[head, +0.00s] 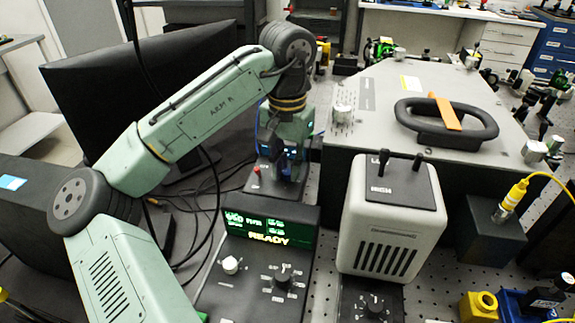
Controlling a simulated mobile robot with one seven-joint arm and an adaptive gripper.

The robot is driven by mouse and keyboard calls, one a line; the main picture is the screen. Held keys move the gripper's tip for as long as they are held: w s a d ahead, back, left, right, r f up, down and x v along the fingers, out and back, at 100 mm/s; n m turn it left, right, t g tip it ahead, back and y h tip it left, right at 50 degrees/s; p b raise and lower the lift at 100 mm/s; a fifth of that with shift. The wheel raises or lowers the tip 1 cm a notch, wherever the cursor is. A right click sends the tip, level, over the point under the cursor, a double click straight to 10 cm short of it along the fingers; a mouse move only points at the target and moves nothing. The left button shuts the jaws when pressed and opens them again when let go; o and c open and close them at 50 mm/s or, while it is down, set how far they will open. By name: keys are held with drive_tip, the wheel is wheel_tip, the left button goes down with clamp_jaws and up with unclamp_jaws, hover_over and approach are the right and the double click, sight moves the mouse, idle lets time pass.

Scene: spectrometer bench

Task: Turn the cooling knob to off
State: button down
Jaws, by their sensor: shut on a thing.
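My gripper (287,176) reaches down from the arm onto a small dark control box (262,190) behind the display panel. Its fingers are shut on a dark knob on top of that box. The fingers hide most of the knob, so its pointer and setting cannot be read. A red button or lamp (256,170) stands on the box just left of the fingers. No label naming the cooling knob is legible in the head view.
In front stands a panel with a green READY display (268,233), a white knob (230,265) and a black dial (283,278). A white vented unit (392,220) stands close to the right. A large grey box (375,100) is behind it. Loose cables (205,215) lie left.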

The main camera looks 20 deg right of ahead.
sight(287, 172)
idle(0.4)
drive_tip(key=c, duration=1.5)
unclamp_jaws()
wheel_tip(287, 172, up, 12)
drive_tip(key=shift+a, duration=0.1)
